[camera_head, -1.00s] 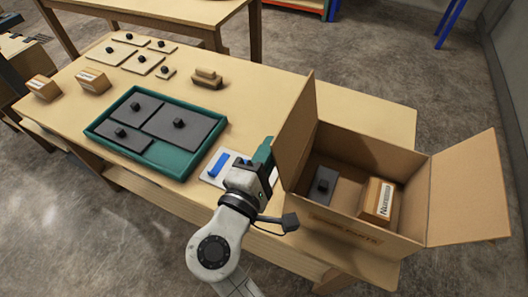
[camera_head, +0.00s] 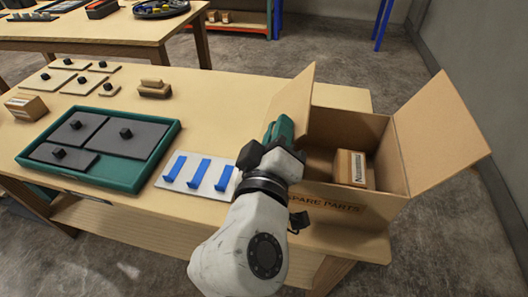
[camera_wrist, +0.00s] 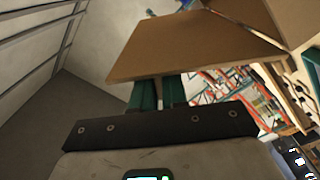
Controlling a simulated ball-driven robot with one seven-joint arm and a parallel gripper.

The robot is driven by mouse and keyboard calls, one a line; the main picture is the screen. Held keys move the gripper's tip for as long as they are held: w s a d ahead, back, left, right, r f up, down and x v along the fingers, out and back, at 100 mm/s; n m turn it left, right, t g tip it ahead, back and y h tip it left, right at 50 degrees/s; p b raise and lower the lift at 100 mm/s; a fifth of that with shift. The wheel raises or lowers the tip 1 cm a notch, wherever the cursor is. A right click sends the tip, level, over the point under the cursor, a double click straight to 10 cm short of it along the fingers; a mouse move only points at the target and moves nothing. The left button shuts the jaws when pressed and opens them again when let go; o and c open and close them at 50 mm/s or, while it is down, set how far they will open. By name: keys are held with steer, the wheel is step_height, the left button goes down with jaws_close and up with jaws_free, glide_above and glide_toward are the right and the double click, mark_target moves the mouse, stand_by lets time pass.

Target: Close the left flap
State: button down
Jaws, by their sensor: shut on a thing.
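The open cardboard box (camera_head: 352,212) stands at the table's right end. Its left flap (camera_head: 306,102) stands up steeply. My gripper (camera_head: 281,132) is at the flap's outer left side, its teal fingers pointing up along it and shut on it. In the wrist view the flap (camera_wrist: 190,52) spans the top centre and hides the fingertips of my gripper (camera_wrist: 158,92), so the contact itself is hidden. The right flap (camera_head: 437,130) is folded outward, open. Inside the box is a small labelled carton (camera_head: 350,168).
A white plate with blue strips (camera_head: 198,173) lies left of my gripper. A green tray (camera_head: 125,180) with grey lidded panels is further left. A wooden block (camera_head: 154,89) sits behind. The table (camera_head: 230,105) is bare behind the plate.

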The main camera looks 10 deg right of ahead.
steer(key=s+d+f+m+b, duration=0.2)
steer(key=d+f+m+b, duration=0.3)
steer(key=m+b, duration=0.5)
steer(key=shift+f+b, duration=1.25)
steer(key=shift+b, duration=0.6)
steer(key=shift+d, duration=0.1)
steer(key=c, duration=1.2)
jaws_free()
steer(key=shift+c, duration=0.2)
steer(key=v, duration=1)
steer(key=shift+s, duration=0.35)
